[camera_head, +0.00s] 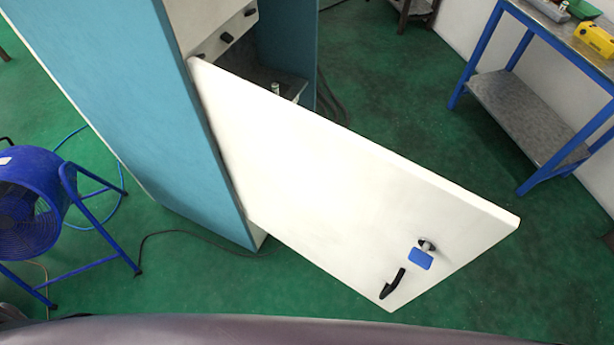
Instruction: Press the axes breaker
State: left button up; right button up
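A tall blue cabinet (150,110) stands at the upper left, with its white door (330,190) swung open towards the lower right. Behind the door's top edge, a pale panel (210,20) inside the cabinet carries a few small black switch-like parts (227,38). I cannot read any labels, so I cannot tell which one is the axes breaker. The door hides part of the cabinet's interior. The door has a black handle (392,283) and a lock with a blue tag (420,259). Neither of my grippers is in view.
A blue fan (30,200) on a tubular frame stands at the left. A blue-legged workbench (540,110) with a yellow object (595,40) on top stands at the right. Cables lie on the green floor (190,270). Open floor lies around the door.

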aim_at(225, 37)
jog(key=l+u, duration=0.15)
jog(key=u, duration=1)
jog(key=k+l, duration=0.35)
jog(key=l, duration=0.15)
jog(key=k+l+u, duration=0.1)
jog(key=k+l, duration=0.2)
jog(key=l, duration=0.15)
jog(key=k+l, duration=0.4)
jog(key=l, duration=0.6)
jog(key=i+l+u, duration=0.1)
jog(key=l, duration=0.25)
jog(key=i+l, duration=0.15)
jog(key=l, duration=0.25)
jog(key=i+l+u, duration=0.15)
jog(key=l, duration=0.2)
jog(key=l+u, duration=0.1)
jog(key=l, duration=0.25)
jog(key=i+l+u, duration=0.25)
jog(key=i+l, duration=0.5)
jog(key=i+l+u, duration=0.2)
jog(key=i+l, duration=0.55)
jog(key=l, duration=0.2)
jog(key=i+l, duration=0.55)
jog(key=i+j+u, duration=0.05)
